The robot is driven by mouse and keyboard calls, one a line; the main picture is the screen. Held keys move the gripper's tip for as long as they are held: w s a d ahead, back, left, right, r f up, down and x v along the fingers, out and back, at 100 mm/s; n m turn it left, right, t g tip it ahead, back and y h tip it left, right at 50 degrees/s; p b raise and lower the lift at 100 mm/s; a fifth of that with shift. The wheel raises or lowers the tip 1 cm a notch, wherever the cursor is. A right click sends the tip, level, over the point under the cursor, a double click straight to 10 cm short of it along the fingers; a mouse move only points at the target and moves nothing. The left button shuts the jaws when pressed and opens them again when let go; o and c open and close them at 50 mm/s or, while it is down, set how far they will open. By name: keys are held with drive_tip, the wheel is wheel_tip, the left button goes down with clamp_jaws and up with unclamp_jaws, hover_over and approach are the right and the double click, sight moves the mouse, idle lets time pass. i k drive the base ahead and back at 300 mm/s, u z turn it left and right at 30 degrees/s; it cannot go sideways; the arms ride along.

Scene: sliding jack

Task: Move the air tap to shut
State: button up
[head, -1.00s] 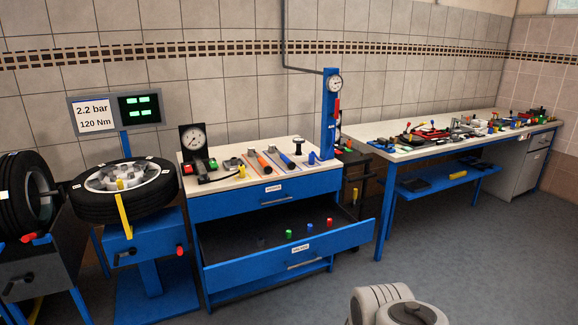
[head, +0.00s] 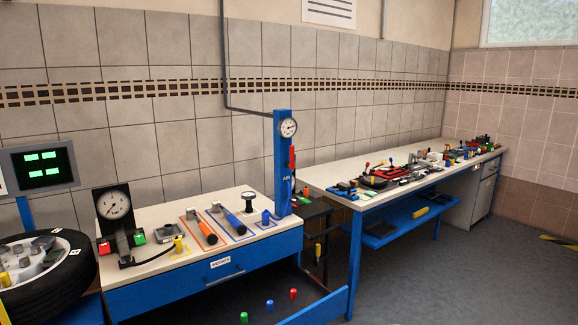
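A blue post (head: 282,180) stands at the back right corner of the nearer workbench, with a small label that seems to read AIR. A round white gauge (head: 288,128) sits at its top. Below the gauge a red lever (head: 292,157), which looks like the air tap's handle, stands about upright along the post's right side. The valve body behind it is too small to make out. My gripper is not in view.
The nearer bench top (head: 160,272) holds a dial gauge (head: 114,205), torque tools and small coloured caps. Its lower drawer (head: 318,308) is pulled out into the floor space. A longer bench (head: 330,178) full of tools stands right. Grey floor (head: 420,270) is free at right.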

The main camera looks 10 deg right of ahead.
sight(291, 165)
drive_tip(key=z, duration=0.6)
drive_tip(key=k, duration=0.95)
drive_tip(key=z, duration=1.1)
drive_tip(key=i, duration=1.95)
drive_tip(key=u, duration=0.9)
drive_tip(key=i, duration=0.95)
drive_tip(key=u, duration=1.9)
drive_tip(key=i, duration=1.05)
drive_tip(key=u, duration=0.95)
